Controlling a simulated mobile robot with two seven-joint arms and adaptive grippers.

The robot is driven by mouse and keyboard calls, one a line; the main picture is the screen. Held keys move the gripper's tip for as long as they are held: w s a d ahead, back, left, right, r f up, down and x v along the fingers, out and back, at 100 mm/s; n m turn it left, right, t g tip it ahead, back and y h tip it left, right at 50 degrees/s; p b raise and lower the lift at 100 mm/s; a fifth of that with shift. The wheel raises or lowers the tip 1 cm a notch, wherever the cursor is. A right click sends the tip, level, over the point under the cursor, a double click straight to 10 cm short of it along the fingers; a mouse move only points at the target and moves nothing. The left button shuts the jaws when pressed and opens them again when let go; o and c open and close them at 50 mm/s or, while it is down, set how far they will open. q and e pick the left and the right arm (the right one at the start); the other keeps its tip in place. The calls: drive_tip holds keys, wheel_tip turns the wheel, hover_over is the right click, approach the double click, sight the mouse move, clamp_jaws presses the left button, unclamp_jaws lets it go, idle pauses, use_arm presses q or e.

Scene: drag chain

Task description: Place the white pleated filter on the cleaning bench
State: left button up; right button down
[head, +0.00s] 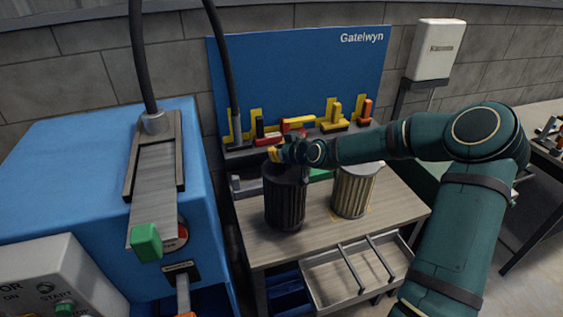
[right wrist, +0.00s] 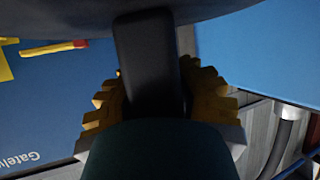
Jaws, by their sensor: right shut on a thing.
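The white pleated filter (head: 353,192) stands upright on the wooden bench top (head: 325,228), towards its right side, and looks cream-coloured. A dark pleated filter (head: 286,203) is upright to its left, over the same bench top; I cannot tell if its base touches. My right gripper (head: 276,154) is at the top of the dark filter and apart from the white one. In the right wrist view, its yellow stepped fingers (right wrist: 160,95) are shut around a dark upright part under a dark rounded surface. My left gripper is not in view.
A blue back panel (head: 300,75) and yellow and red tools (head: 300,124) line the bench's rear. An open drawer (head: 325,283) juts out below the front. The front bench top is clear.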

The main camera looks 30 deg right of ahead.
wheel_tip(320, 180, down, 3)
drive_tip(key=shift+f, duration=0.3)
drive_tip(key=c, duration=0.9)
unclamp_jaws()
drive_tip(key=shift+f, duration=0.15)
